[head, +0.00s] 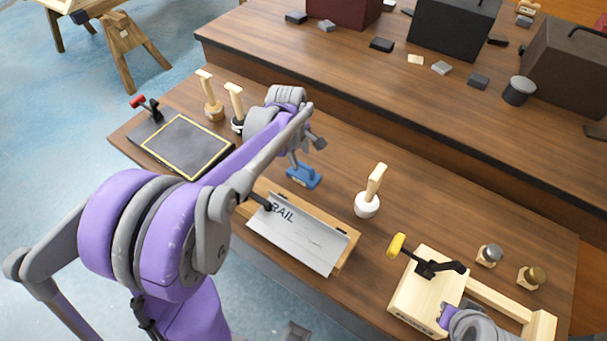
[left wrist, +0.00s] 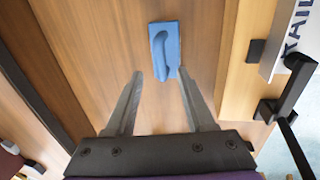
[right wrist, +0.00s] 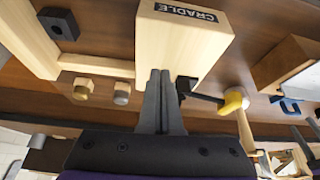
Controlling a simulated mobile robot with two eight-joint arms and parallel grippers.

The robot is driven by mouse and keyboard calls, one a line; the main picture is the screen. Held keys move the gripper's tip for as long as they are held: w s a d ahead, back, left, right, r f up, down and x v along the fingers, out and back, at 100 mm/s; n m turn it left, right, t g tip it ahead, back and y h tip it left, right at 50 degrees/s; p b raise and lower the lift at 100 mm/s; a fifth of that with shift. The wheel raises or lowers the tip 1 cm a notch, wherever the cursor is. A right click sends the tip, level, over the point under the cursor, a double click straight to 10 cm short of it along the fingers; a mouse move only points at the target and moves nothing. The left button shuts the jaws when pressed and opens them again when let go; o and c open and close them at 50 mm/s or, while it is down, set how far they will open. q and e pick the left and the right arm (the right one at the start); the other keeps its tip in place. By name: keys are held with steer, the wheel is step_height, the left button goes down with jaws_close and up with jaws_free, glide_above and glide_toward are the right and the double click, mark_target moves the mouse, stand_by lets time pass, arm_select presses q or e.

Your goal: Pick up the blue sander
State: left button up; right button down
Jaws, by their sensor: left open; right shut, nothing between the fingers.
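The blue sander (head: 304,177) lies on the brown wooden table, just behind the rail holder, in the head view. In the left wrist view the blue sander (left wrist: 165,48) lies flat, its raised handle up, just beyond the fingertips. My left gripper (left wrist: 160,75) is open and empty, its two fingers pointing at the sander's near end; the sander is not between them. In the head view my left arm reaches over the table to it. My right gripper (right wrist: 161,72) is shut and empty, close to the wooden cradle block (right wrist: 178,45).
The rail holder (head: 348,250) with its white plate stands right in front of the sander. A white-based wooden-handled tool (head: 368,205) stands to its right. A black framed pad (head: 180,143) lies at left. The cradle block (head: 412,295) has a yellow-knobbed clamp (head: 396,246).

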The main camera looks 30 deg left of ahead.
mark_target(303, 165)
arm_select(q)
steer(key=f, duration=0.4)
steer(key=w+f, duration=0.1)
steer(key=f, duration=0.1)
steer(key=shift+d, duration=0.3)
steer(key=shift+r, duration=0.1)
jaws_close()
